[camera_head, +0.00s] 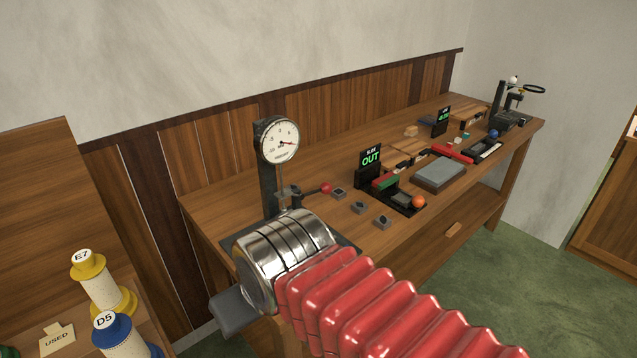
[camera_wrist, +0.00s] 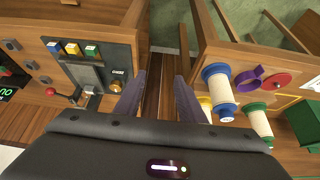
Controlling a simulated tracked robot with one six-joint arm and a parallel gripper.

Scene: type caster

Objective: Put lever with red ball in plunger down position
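The lever with the red ball (camera_head: 326,188) sticks out to the right from the base of a dial gauge stand (camera_head: 267,180) on the workbench. It looks close to level, with the ball slightly raised. A red ball on a short lever (camera_wrist: 50,91) also shows at the left of the wrist view. My gripper (camera_wrist: 158,98) is open and empty, its two dark fingers apart over the gap beside the bench. In the head view its tip shows at the lower left, in front of the bench edge and apart from the lever. My arm hides part of the stand's base.
Small dark blocks (camera_head: 359,207) and an orange ball (camera_head: 418,201) by a display reading OUT (camera_head: 371,159) lie right of the lever. Yellow E7 (camera_head: 97,283) and blue D5 (camera_head: 122,336) spools stand at lower left. Green floor (camera_head: 530,270) is clear at right.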

